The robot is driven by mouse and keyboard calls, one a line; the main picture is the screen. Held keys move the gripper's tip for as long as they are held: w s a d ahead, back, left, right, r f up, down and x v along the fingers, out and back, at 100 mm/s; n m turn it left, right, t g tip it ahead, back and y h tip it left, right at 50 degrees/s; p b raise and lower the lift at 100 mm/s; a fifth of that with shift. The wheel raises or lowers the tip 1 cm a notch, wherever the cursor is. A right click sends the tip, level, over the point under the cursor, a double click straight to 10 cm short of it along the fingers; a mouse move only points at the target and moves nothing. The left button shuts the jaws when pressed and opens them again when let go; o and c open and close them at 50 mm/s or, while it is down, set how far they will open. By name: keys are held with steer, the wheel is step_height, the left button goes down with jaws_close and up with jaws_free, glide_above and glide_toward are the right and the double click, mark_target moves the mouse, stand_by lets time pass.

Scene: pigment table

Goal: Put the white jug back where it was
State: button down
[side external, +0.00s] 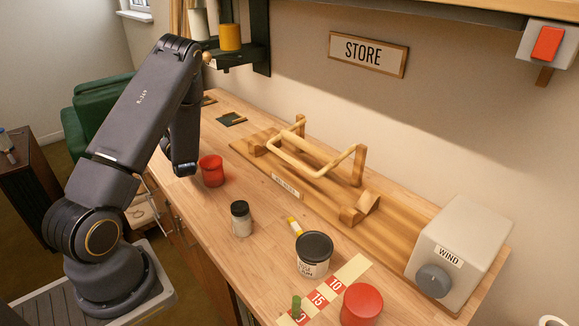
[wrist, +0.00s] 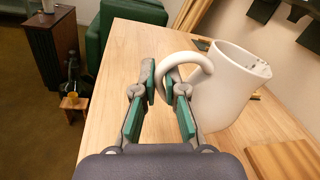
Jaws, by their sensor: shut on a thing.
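The white jug (wrist: 228,90) is large in the wrist view, right of my fingers, with its open top showing. Its looped handle (wrist: 200,62) reaches left to my gripper (wrist: 163,84). My gripper is shut on the handle, between its green-padded fingertips. Whether the jug's base touches the table is hidden. In the side external view my arm bends down at the table's left end. My fingers and the held jug cannot be made out there.
The wooden table (side external: 195,235) holds a red cup (side external: 211,171), a dark-lidded jar (side external: 241,218), a dark-lidded tin (side external: 314,255) and a wooden frame (side external: 318,165). A dark shelf (side external: 262,45) with a yellow cup (side external: 230,37) hangs behind my arm. A green armchair (wrist: 125,18) stands beyond the table.

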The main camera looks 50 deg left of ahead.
step_height(320, 180, down, 5)
steer(key=shift+f, duration=0.2)
steer(key=c, duration=1.2)
jaws_free()
steer(key=shift+c, duration=0.2)
